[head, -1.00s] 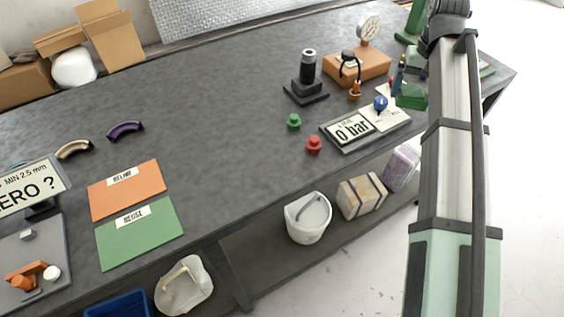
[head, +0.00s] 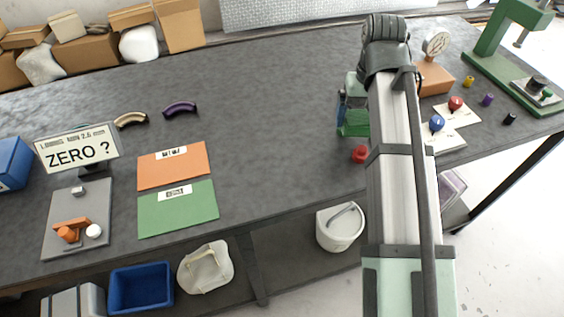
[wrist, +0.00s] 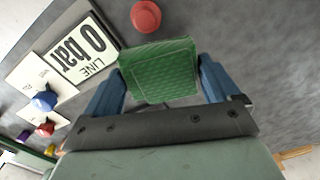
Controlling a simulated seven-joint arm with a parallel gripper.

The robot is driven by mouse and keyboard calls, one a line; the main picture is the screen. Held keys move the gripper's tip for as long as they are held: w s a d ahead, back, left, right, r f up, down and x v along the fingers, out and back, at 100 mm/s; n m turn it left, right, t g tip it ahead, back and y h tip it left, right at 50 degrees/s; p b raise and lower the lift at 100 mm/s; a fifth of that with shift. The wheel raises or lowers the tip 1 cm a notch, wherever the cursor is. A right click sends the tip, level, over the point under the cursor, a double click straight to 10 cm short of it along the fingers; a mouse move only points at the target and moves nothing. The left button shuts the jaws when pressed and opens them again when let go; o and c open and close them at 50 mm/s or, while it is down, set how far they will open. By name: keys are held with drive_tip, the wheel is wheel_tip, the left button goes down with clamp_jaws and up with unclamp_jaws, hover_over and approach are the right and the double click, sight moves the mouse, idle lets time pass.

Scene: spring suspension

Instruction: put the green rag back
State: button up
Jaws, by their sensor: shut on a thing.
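The green rag (wrist: 158,70) is a folded, textured block held between the two blue fingers of my gripper (wrist: 160,84) in the wrist view. In the head view the rag (head: 355,124) shows at the end of my arm, above the dark bench top, partly hidden by my gripper (head: 345,108). I cannot tell its exact height above the bench. A red knob (head: 360,154) stands close to the rag; it also shows just beyond the rag in the wrist view (wrist: 145,16).
The "LINE 0 bar" display (wrist: 78,48) is left of the rag in the wrist view. Blue (head: 437,123) and red (head: 456,103) knobs stand on white cards. Orange (head: 173,167) and green (head: 178,208) mats lie left. The bench between the mats and my gripper is clear.

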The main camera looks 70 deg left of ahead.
drive_tip(key=s+n, duration=0.1)
drive_tip(key=s, duration=0.5)
drive_tip(key=s+n, duration=0.1)
drive_tip(key=s, duration=0.5)
drive_tip(key=s+d+n, duration=0.1)
drive_tip(key=s, duration=0.6)
drive_tip(key=shift+r+n, duration=0.15)
drive_tip(key=shift+n, duration=0.25)
drive_tip(key=shift+s+f, duration=0.2)
drive_tip(key=shift+f, duration=2.3)
drive_tip(key=shift+f, duration=0.1)
drive_tip(key=o, duration=0.7)
drive_tip(key=shift+o, duration=0.2)
wheel_tip(320, 180, up, 8)
drive_tip(key=shift+f, duration=0.15)
